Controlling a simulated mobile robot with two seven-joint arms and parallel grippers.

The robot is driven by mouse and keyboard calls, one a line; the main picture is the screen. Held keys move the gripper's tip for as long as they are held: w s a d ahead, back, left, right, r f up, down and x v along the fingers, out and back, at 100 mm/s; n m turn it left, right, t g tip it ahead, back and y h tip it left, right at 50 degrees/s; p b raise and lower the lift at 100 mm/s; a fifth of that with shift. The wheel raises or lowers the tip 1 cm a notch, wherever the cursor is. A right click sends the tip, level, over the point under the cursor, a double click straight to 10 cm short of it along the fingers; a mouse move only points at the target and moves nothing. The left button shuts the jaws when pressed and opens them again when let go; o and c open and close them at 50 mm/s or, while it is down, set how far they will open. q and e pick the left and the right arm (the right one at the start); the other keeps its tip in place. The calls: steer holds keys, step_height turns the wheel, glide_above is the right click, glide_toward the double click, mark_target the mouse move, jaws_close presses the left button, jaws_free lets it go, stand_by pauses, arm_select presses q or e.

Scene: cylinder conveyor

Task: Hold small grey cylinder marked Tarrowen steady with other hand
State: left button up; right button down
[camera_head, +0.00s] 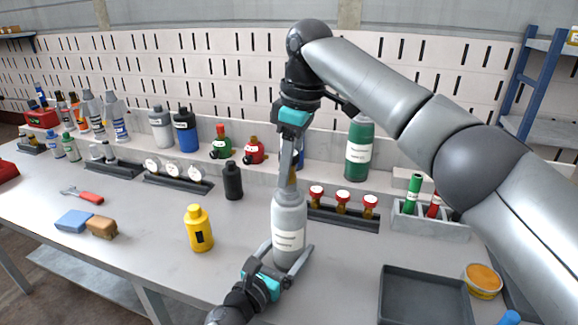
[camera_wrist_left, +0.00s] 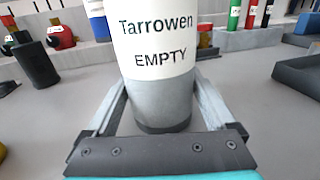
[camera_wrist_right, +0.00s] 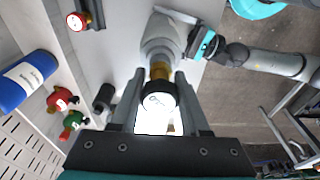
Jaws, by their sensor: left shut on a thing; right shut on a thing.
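The small grey cylinder marked Tarrowen (camera_head: 289,228) stands upright near the bench's front. In the left wrist view its white label (camera_wrist_left: 155,42) reads "Tarrowen EMPTY". My left gripper (camera_head: 280,258) is shut on the cylinder's lower body, one finger on each side. My right gripper (camera_head: 290,180) comes down from above at the cylinder's top. In the right wrist view it is shut on a brass fitting with a round black-rimmed, white-faced gauge (camera_wrist_right: 158,98), in line with the cylinder's (camera_wrist_right: 162,38) top. The exact joint between fitting and cylinder is partly hidden by the fingers.
A yellow bottle (camera_head: 200,232) and a black bottle (camera_head: 232,182) stand to the left. An empty dark tray (camera_head: 425,292) and a tin (camera_head: 482,280) lie to the right. A rack with red-topped parts (camera_head: 343,216) and a tall green cylinder (camera_head: 359,155) are behind.

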steer(key=shift+n, duration=1.2)
steer(key=shift+c, duration=2.3)
jaws_free()
steer(key=shift+r, duration=1.3)
steer(key=shift+f, duration=0.1)
